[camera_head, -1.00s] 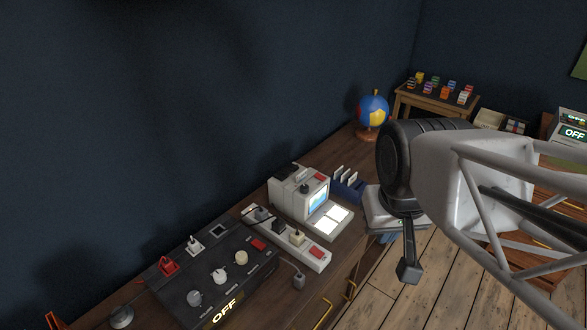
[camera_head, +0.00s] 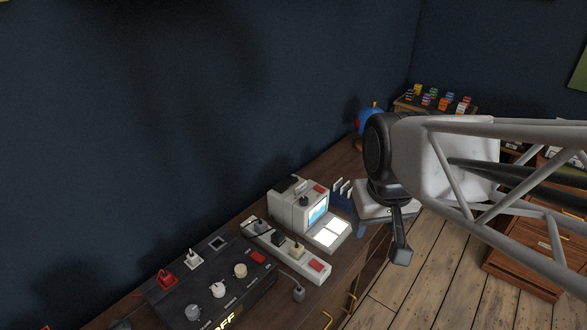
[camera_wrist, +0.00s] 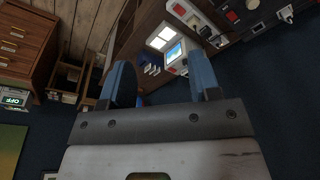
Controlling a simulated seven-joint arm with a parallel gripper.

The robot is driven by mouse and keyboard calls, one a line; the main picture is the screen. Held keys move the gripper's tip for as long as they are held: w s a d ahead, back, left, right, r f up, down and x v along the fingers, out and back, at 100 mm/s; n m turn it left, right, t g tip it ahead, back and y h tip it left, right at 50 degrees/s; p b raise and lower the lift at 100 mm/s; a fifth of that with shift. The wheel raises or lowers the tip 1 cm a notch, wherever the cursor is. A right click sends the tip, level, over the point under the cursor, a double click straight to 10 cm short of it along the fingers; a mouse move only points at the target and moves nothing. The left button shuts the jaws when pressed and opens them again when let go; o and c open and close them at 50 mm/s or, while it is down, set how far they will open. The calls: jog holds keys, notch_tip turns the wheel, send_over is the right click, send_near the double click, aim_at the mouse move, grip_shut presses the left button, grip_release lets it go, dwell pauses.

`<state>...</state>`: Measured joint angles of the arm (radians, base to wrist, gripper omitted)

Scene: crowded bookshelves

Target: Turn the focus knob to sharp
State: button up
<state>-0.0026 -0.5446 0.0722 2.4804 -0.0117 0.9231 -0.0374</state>
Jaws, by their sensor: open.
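A white boxy device (camera_head: 299,207) with a lit blue screen (camera_head: 318,215) and bright white panels stands on the bench in the head view. A dark round knob (camera_head: 303,201) is on it, beside a red button; I cannot read any label, so I cannot tell whether it is the focus knob. The device also shows in the wrist view (camera_wrist: 177,57), beyond my fingers. My gripper (camera_wrist: 161,62) is open and empty, its two blue fingers apart.
A white power strip (camera_head: 318,271) with plugs and a black control panel (camera_head: 214,288) with knobs and switches lie left of the device. A blue rack (camera_head: 341,197) with white cards is close on its right. A globe (camera_head: 366,120) stands farther back, partly hidden.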

jog(key=w+a+f+n, duration=0.1)
jog(key=w+f+n, duration=0.1)
jog(key=w, duration=1)
jog(key=n+g, duration=0.2)
jog(key=n, duration=0.3)
send_over(304, 199)
jog(key=f, duration=1.7)
jog(key=shift+s+f, duration=0.15)
jog(key=shift+s, duration=0.1)
jog(key=shift+w+a+f, duration=0.1)
jog(key=shift+w+f, duration=0.2)
jog(key=shift+f, duration=0.1)
jog(key=shift+f, duration=0.15)
jog(key=shift+f, duration=3.75)
jog(key=shift+c, duration=0.3)
